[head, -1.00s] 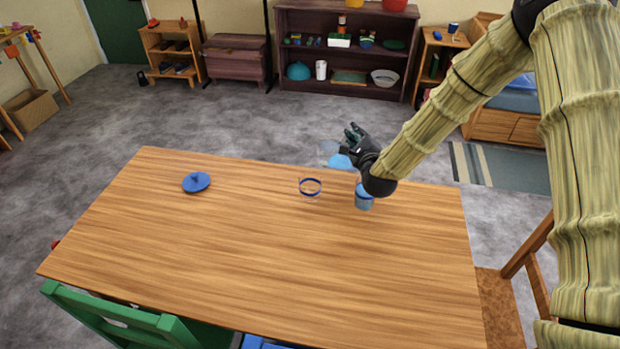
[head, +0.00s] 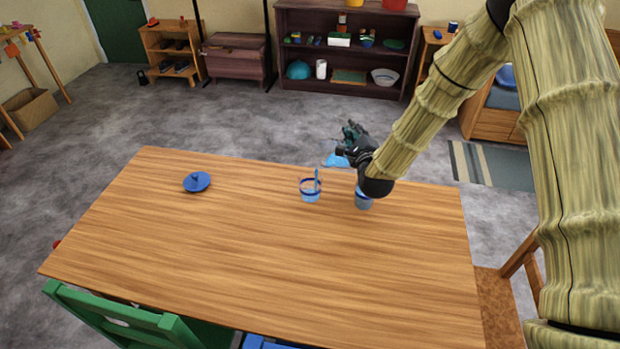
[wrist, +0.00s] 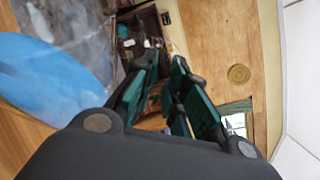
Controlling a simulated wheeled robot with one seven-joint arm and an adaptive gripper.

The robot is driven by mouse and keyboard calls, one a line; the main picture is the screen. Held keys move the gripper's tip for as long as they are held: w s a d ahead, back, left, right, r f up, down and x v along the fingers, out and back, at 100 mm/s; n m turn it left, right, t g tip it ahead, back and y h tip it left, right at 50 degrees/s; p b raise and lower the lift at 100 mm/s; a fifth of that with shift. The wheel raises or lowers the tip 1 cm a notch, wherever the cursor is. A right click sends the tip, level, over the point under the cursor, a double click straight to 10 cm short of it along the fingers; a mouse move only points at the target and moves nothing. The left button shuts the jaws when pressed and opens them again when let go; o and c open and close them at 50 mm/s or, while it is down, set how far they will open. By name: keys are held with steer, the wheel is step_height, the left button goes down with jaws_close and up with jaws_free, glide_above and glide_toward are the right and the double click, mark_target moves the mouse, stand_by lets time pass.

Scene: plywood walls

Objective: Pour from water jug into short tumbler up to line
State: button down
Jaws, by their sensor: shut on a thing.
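The clear water jug (head: 335,160), with blue water inside, is tilted in the air above the table's far edge. My gripper (head: 352,138) is shut on it; the grip is partly hidden. In the wrist view the jug (wrist: 45,75) fills the left side beside my gripper's fingers (wrist: 165,100). The short tumbler (head: 311,190), clear with a dark blue line, stands upright below and left of the jug. A thin blue stream runs down into it, and light blue water shows inside, seemingly below the line.
A second clear cup (head: 363,201) with blue contents stands right of the tumbler, partly hidden by my wrist. A blue lid (head: 197,182) lies at the left of the wooden table (head: 230,240). The table's front and middle are clear. A green chair (head: 120,320) stands at the near edge.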

steer(key=shift+s+a+r+n+t+p, duration=0.15)
steer(key=shift+s+a+r+n+t, duration=0.05)
steer(key=shift+a+r+n, duration=0.25)
steer(key=shift+s+a+r+n+t+p, duration=0.15)
steer(key=shift+s+a+r+n+t, duration=0.15)
steer(key=shift+r, duration=0.2)
stand_by(2.1)
steer(key=shift+w+d, duration=0.1)
